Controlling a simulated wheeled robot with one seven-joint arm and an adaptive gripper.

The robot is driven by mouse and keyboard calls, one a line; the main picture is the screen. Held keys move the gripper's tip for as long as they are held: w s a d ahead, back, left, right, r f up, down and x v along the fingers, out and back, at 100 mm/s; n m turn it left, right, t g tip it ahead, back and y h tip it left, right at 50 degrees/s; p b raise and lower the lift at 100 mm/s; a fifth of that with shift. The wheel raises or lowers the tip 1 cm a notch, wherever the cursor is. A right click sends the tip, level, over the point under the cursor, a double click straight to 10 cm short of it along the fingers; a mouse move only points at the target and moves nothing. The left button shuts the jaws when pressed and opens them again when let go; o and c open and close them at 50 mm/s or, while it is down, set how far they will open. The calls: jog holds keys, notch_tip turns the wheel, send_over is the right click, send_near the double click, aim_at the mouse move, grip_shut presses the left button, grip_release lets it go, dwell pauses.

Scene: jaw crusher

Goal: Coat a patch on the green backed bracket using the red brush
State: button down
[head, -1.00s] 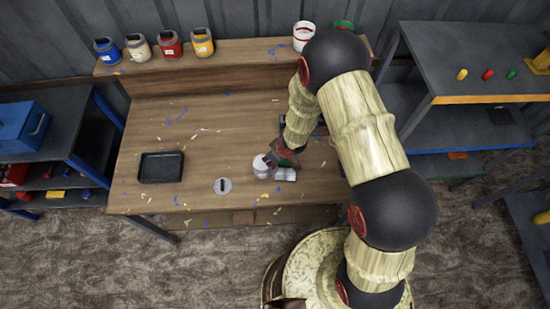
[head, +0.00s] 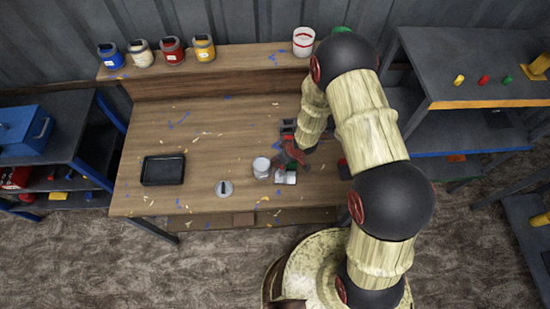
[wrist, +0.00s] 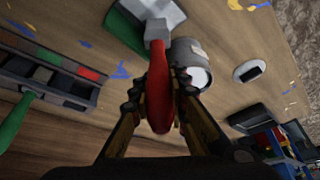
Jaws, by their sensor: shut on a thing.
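My gripper (wrist: 160,92) is shut on the red handle of the red brush (wrist: 160,90). In the wrist view the brush's grey head end points at the green backed bracket (wrist: 122,30) and overlaps its light grey plate; I cannot tell if they touch. In the head view my gripper (head: 290,152) is just above the bracket (head: 287,178), which lies on the bench near the front edge. An open can (head: 262,167) with pale contents stands just left of the bracket; it also shows in the wrist view (wrist: 187,52).
A round lid-like disc (head: 224,188) and a black tray (head: 163,169) lie to the left. A dark compartment rack (wrist: 50,75) and a green handle (wrist: 15,122) are at the left in the wrist view. Paint jars (head: 172,52) and a white bucket (head: 303,41) stand on the back shelf.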

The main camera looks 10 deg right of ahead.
jog(key=shift+s+d+p, duration=0.7)
jog(key=shift+d+p, duration=0.25)
jog(key=shift+d, duration=2.45)
jog(key=w+a, duration=0.1)
jog(key=a, duration=0.9)
jog(key=shift+a, duration=0.2)
notch_tip(320, 180, up, 6)
jog(key=p, duration=0.5)
jog(key=shift+w, duration=0.1)
